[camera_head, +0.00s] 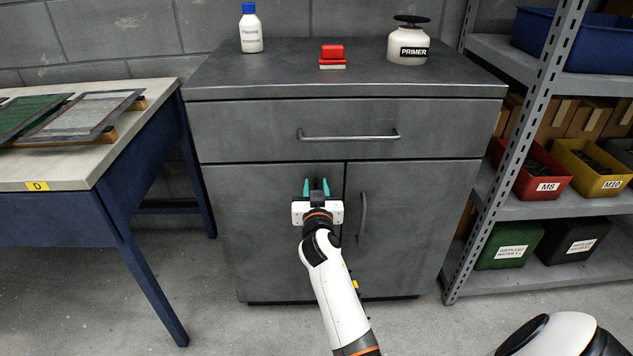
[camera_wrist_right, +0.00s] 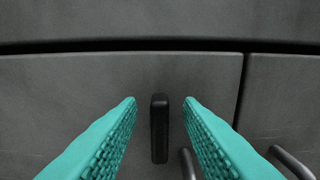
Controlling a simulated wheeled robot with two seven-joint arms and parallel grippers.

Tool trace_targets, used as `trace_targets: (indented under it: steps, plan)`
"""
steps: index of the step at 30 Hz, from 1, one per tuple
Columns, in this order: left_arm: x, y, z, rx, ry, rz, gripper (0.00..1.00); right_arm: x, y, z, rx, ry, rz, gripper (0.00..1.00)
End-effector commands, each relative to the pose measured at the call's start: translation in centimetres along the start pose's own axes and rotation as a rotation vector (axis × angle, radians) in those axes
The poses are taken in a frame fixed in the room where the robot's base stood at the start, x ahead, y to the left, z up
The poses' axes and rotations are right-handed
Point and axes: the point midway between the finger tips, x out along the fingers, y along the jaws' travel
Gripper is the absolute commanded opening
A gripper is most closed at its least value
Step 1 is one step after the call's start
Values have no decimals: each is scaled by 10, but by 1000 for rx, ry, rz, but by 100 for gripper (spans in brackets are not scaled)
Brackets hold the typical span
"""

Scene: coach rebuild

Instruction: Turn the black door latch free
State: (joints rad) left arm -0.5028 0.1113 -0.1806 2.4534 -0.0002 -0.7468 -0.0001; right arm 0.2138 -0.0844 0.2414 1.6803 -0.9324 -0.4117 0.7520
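The black door latch (camera_wrist_right: 159,128) is a short upright bar on the front of the grey cabinet's left door (camera_wrist_right: 60,95), below the drawer gap. My right gripper shows in the head view (camera_head: 316,188) in front of that door, near its top edge. In the right wrist view its teal fingers (camera_wrist_right: 160,103) are open, one on each side of the latch, with visible gaps to it. In the head view the gripper mostly hides the latch. My left gripper is not in view.
The cabinet has a wide drawer handle (camera_head: 348,137) and a right door handle (camera_head: 363,217). On top stand a blue-capped bottle (camera_head: 251,30), a red block (camera_head: 332,52) and a primer container (camera_head: 408,45). A workbench (camera_head: 60,172) is left; metal shelving (camera_head: 535,212) with bins is right.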

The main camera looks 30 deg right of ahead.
Motion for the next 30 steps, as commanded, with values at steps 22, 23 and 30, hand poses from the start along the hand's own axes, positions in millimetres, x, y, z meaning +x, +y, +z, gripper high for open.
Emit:
trace_targets:
  steps: [22, 23, 30]
  plan:
    - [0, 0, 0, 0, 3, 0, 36, 0, 1, 0, -12, 0, 1, 0]
    - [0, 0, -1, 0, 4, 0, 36, 0, 1, 0, -17, 0, 1, 0]
    - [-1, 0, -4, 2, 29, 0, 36, 0, 2, 1, -119, -1, 0, 0]
